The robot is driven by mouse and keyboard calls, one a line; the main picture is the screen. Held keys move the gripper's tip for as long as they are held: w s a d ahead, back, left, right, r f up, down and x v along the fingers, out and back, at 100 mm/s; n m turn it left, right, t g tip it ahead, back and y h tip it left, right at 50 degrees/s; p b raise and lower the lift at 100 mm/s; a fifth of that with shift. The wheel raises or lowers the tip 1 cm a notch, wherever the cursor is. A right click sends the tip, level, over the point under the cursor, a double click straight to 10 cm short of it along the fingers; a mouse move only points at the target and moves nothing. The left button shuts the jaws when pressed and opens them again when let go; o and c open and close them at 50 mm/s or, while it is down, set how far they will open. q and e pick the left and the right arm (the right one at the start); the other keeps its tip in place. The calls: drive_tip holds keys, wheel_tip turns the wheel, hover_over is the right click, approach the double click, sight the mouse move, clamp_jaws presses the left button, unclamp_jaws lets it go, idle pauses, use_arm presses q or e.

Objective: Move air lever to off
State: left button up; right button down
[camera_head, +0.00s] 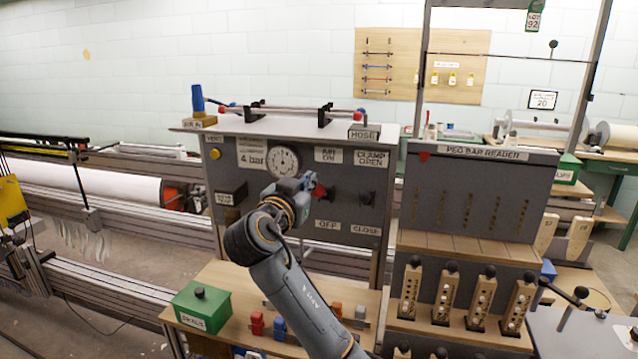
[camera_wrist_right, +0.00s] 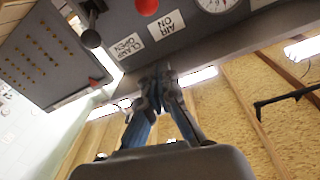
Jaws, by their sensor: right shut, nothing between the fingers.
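The grey control panel (camera_head: 226,176) carries an AIR ON label (camera_head: 328,155) with an OFF label (camera_head: 327,224) below it. The air lever's red knob (camera_head: 320,191) shows between these labels, just right of my right gripper (camera_head: 309,183). My gripper and wrist hide part of the lever, so I cannot tell its exact angle. In the wrist view, which is upside down, the red knob (camera_wrist_right: 148,6) is at the top edge beside the AIR ON label (camera_wrist_right: 167,24). My right gripper (camera_wrist_right: 157,75) is shut and empty there, with the knob apart from its fingertips. My left gripper is out of view.
A pressure gauge (camera_head: 284,160) is left of the lever. The clamp lever (camera_head: 366,198) is to its right, between the CLAMP OPEN (camera_head: 372,159) and CLOSE labels. A hose rack stands on the panel top. A green box (camera_head: 201,308) sits on the wooden bench below.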

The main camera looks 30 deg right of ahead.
drive_tip(key=shift+w+d, duration=0.1)
drive_tip(key=shift+d, duration=0.05)
drive_tip(key=p, duration=0.3)
hover_over(321, 190)
wheel_tip(321, 190, down, 3)
drive_tip(key=shift+r+p, duration=0.1)
drive_tip(key=shift+p, duration=0.45)
drive_tip(key=shift+a+f, duration=0.3)
drive_tip(key=shift+f, duration=0.3)
